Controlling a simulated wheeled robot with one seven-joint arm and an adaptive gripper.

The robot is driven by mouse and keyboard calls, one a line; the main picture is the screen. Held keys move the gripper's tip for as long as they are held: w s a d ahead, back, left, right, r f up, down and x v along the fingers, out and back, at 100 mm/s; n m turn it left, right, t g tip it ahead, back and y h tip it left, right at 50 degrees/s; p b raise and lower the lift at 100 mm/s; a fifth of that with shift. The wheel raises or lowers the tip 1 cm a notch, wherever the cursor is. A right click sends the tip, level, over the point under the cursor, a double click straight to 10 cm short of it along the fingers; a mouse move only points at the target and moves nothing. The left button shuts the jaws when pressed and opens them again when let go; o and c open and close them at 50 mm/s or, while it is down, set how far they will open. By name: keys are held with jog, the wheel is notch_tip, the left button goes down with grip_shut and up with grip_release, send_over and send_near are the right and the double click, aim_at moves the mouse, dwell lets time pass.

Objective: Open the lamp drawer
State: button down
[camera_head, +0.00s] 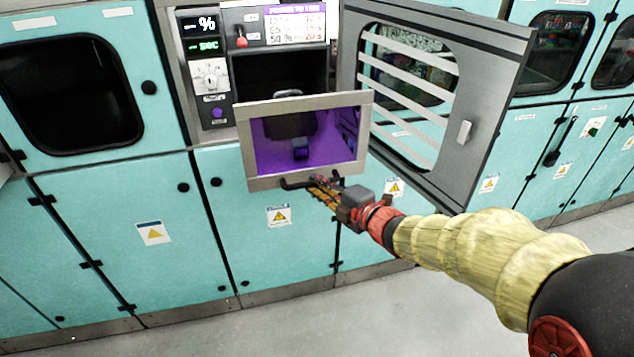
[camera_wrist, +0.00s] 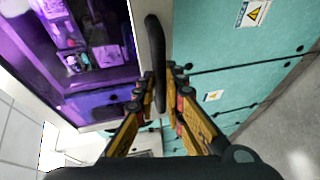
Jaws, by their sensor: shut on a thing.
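The lamp drawer (camera_head: 256,184) has a grey frame around a purple window and stands out from the teal cabinet in the head view. The wrist view shows its purple window (camera_wrist: 95,62) at the upper left. A black bar handle (camera_head: 290,185) runs along the drawer's lower edge; it also shows in the wrist view (camera_wrist: 154,50). My gripper (camera_head: 322,187) is at the right part of this handle. In the wrist view its yellow fingers (camera_wrist: 162,98) are shut on the handle, one on each side. The fingers hide part of the handle.
A grey door (camera_head: 497,80) with a slatted window stands swung open to the right of the drawer, above my arm. A control panel (camera_head: 208,75) with a dial is at the upper left. Teal cabinets (camera_head: 110,225) line the wall. Grey floor (camera_head: 220,335) is clear in front.

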jog(key=shift+f, duration=0.1)
jog(key=c, duration=2.1)
grip_release()
jog(key=shift+c, duration=0.2)
jog(key=v, duration=1.2)
jog(key=shift+d, duration=0.1)
